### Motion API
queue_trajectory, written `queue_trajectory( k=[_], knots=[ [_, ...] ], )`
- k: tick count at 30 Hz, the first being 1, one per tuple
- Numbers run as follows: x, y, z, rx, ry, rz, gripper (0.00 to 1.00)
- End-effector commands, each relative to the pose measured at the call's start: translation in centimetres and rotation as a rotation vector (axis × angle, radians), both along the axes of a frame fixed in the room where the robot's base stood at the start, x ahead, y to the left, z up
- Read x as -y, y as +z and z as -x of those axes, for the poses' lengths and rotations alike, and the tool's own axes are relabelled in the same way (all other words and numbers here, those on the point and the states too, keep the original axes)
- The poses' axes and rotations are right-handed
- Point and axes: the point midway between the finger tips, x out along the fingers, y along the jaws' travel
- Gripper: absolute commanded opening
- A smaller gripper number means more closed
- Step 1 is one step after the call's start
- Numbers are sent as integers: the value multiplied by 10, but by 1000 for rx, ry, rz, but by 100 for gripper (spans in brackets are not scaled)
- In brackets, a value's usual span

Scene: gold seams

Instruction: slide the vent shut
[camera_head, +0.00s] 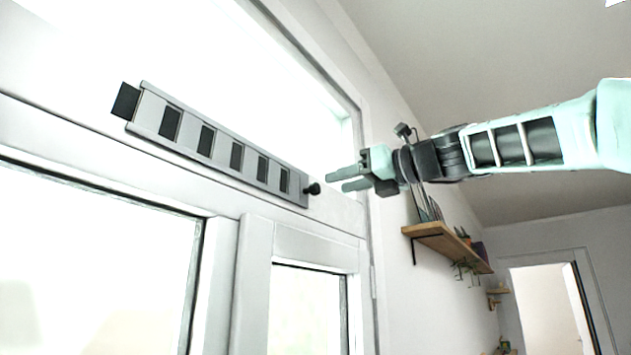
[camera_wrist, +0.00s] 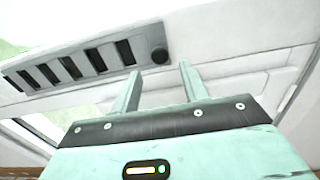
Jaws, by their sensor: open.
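The vent (camera_head: 222,148) is a long grey slotted strip on the white frame above the door and window. Several dark slots show along it, and a dark piece sticks out past its left end. A round black knob (camera_head: 313,188) sits at its right end. In the wrist view the vent (camera_wrist: 80,64) is at the upper left, with the knob (camera_wrist: 160,56) at its right end. My gripper (camera_head: 336,180) is open and empty, just right of the knob and apart from it. In the wrist view my gripper's two fingers (camera_wrist: 161,84) point up towards the knob, which appears beyond the gap between them.
A wooden shelf (camera_head: 446,243) with plants and other items hangs on the wall below my arm. A glazed door or window (camera_head: 95,265) lies under the vent. An open doorway (camera_head: 548,305) is at the far right. The space around my gripper looks free.

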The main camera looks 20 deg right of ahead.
Motion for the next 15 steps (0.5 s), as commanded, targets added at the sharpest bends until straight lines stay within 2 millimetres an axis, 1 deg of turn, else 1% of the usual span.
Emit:
queue_trajectory(
  k=[1, 6, 10, 15],
  knots=[
    [-7, 4, -9, -4, 3, -1, 44],
    [-26, 3, -35, -3, 3, 1, 44],
    [-36, 2, -50, -3, 1, 0, 44],
    [-43, 1, -59, 0, -1, 1, 44]
  ],
)
